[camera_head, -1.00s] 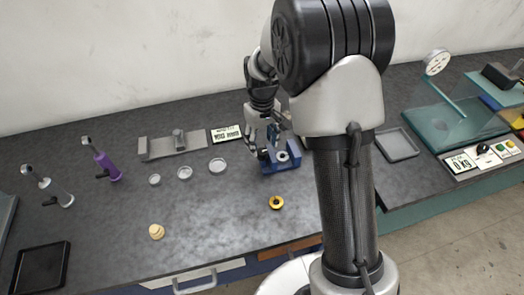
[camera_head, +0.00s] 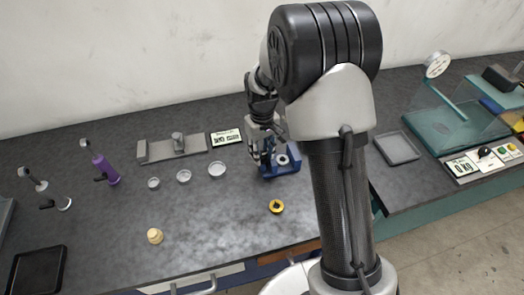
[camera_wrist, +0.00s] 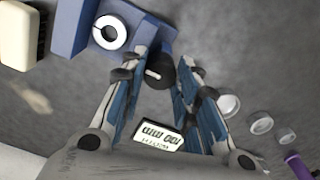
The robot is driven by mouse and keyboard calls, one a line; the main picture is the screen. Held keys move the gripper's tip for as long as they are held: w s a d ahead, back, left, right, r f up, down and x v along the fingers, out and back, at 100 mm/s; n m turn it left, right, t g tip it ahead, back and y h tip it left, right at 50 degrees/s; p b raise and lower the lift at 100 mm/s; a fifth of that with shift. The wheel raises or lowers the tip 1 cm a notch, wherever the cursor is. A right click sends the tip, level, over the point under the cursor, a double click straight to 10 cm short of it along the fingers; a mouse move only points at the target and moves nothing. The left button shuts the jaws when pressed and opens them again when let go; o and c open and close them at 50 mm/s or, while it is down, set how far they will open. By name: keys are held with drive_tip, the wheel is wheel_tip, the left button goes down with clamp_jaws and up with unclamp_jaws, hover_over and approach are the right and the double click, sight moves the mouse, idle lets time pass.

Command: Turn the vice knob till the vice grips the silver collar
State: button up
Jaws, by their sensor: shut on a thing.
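The blue vice (camera_head: 285,172) stands on the dark bench, just left of my arm's column in the head view. In the wrist view the vice (camera_wrist: 68,28) is at the upper left. The silver collar (camera_wrist: 97,36) shows as a bright ring with a dark centre, in the vice. Whether the jaws touch it cannot be told. The dark vice knob (camera_wrist: 160,65) sits between the blue-padded fingers of my gripper (camera_wrist: 163,72), which is shut on it. In the head view my gripper (camera_head: 263,152) is at the vice's left side, partly hidden by my arm.
A small display (camera_head: 225,137) and a grey fixture (camera_head: 170,147) stand behind and left of the vice. Several small dishes (camera_head: 184,176) lie to its left. A yellow ring (camera_head: 277,206) lies in front. A grey tray (camera_head: 398,147) is right of my arm.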

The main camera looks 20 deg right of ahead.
drive_tip(key=c, duration=0.4)
drive_tip(key=m+p, duration=0.1)
drive_tip(key=m, duration=0.3)
drive_tip(key=shift+p, duration=0.4)
drive_tip(key=m+p, duration=0.1)
drive_tip(key=m, duration=0.3)
drive_tip(key=m+p, duration=0.1)
drive_tip(key=m, duration=0.4)
drive_tip(key=m+p, duration=0.1)
drive_tip(key=m, duration=0.3)
drive_tip(key=shift+m, duration=0.3)
